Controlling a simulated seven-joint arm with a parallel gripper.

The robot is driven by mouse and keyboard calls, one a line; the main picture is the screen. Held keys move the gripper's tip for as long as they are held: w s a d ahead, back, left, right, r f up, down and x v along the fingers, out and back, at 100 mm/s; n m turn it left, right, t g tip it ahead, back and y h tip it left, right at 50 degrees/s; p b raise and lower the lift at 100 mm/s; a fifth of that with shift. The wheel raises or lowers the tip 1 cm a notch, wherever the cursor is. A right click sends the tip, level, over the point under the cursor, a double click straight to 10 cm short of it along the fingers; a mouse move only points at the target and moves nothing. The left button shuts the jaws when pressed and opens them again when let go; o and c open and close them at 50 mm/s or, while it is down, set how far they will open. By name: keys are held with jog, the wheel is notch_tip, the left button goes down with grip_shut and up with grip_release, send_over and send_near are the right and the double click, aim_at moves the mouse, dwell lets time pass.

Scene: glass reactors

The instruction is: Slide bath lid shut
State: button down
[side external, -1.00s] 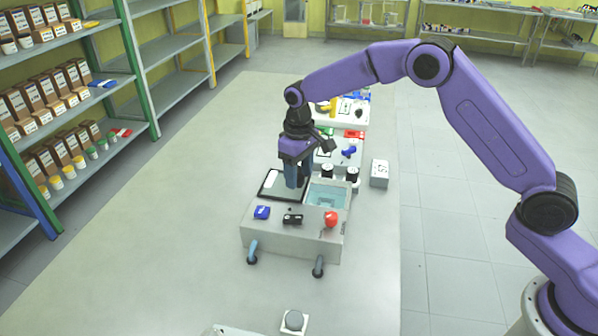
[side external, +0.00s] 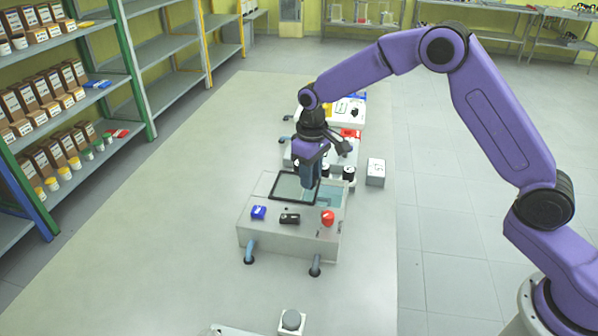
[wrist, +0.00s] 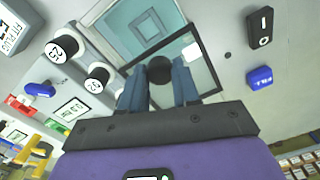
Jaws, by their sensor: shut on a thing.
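The bath (side external: 265,237) is a pale grey box on the table, with a water-filled opening (side external: 331,195) in its top. The bath lid (side external: 283,200) is a clear pane in a dark frame. It lies flat, covering the left part of the opening; a strip at the right stays uncovered. My gripper (side external: 311,187) points down at the lid's right side. In the wrist view, its fingers (wrist: 159,75) are shut on the lid's dark round knob (wrist: 160,70). The lid's frame (wrist: 213,68) and the pale blue opening (wrist: 140,25) also show there.
On the bath's front are a blue FILL control (side external: 258,212), a black switch (side external: 290,218) and a red knob (side external: 327,217). A white block (side external: 376,172) stands to the right. The table's left side is clear.

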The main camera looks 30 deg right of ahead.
jog(key=s+d, duration=0.5)
jog(key=shift+d, duration=0.1)
jog(key=c, duration=0.8)
grip_release()
jog(key=shift+s, duration=0.1)
notch_tip(320, 180, up, 18)
jog(key=shift+f, duration=0.25)
